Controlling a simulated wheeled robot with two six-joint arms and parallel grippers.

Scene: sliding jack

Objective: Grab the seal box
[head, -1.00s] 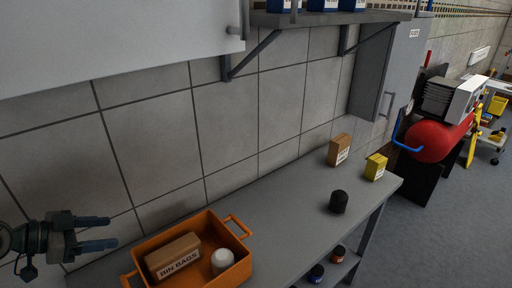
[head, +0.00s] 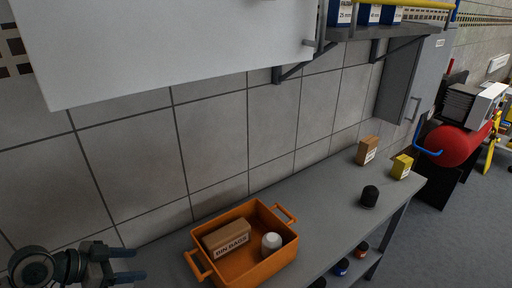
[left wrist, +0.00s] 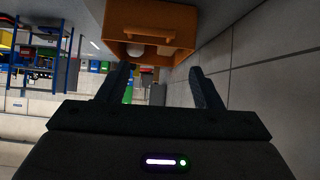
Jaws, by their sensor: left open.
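Two small labelled boxes stand at the far right end of the grey bench (head: 318,200): a brown one (head: 367,151) and a yellow one (head: 401,167). Their labels are too small to read, so I cannot tell which is the seal box. My left gripper (head: 138,265) is open and empty at the lower left, left of the orange tray and far from both boxes. Its two spread fingers (left wrist: 160,88) show in the left wrist view, with nothing between them. My right gripper is not in view.
The orange tray (head: 264,279) holds a bin bags box (head: 226,239) and a white round-topped item (head: 271,244). A black item (head: 369,196) stands near the small boxes. A white cabinet (head: 170,45) and a shelf (head: 400,30) overhang the bench. Its middle is clear.

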